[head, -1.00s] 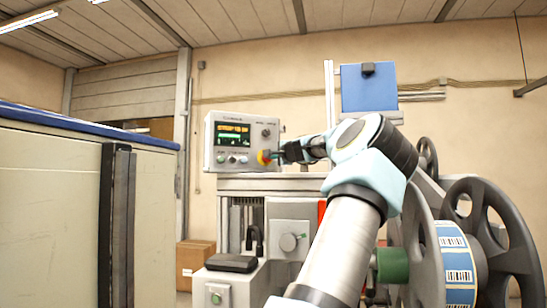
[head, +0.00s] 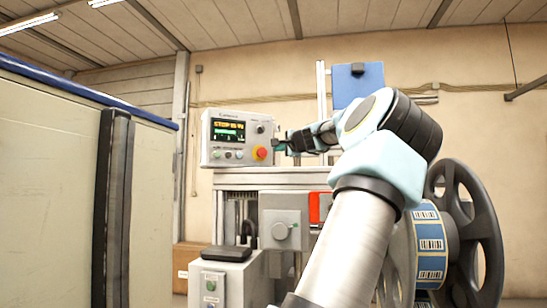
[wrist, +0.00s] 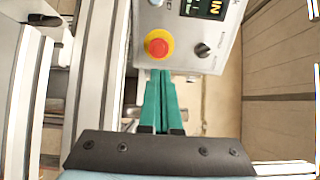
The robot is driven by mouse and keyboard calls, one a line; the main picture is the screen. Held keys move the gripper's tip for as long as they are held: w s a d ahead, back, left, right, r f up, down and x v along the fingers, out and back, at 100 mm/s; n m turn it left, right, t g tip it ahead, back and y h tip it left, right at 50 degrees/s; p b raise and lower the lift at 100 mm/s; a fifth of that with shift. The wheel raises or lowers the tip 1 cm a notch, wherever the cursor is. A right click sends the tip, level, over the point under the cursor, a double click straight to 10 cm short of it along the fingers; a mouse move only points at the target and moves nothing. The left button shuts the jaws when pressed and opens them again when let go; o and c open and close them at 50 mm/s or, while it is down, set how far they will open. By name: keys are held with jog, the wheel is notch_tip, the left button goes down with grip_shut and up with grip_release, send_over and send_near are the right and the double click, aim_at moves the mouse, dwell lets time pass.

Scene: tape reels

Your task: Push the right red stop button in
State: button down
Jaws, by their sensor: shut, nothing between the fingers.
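The red stop button (head: 260,153) sits at the lower right of the grey control box. In the wrist view the red button (wrist: 158,44) has a yellow ring around it. How deep it sits is hard to tell. The box's display (head: 228,131) shows yellow text that seems to read "STOP IS IN". My gripper (head: 275,145) is just right of the button, with a small gap in the head view. In the wrist view its green fingers (wrist: 160,72) are together and empty, with their tips just below the button.
A black knob (wrist: 203,50) and small buttons share the box face. A red-orange part (head: 319,207) is on the machine below, partly behind my arm. A large reel (head: 470,225) stands at right and a pale cabinet (head: 45,190) at left.

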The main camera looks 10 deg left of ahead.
jog(key=shift+b+v, duration=0.7)
jog(key=shift+v, duration=1.25)
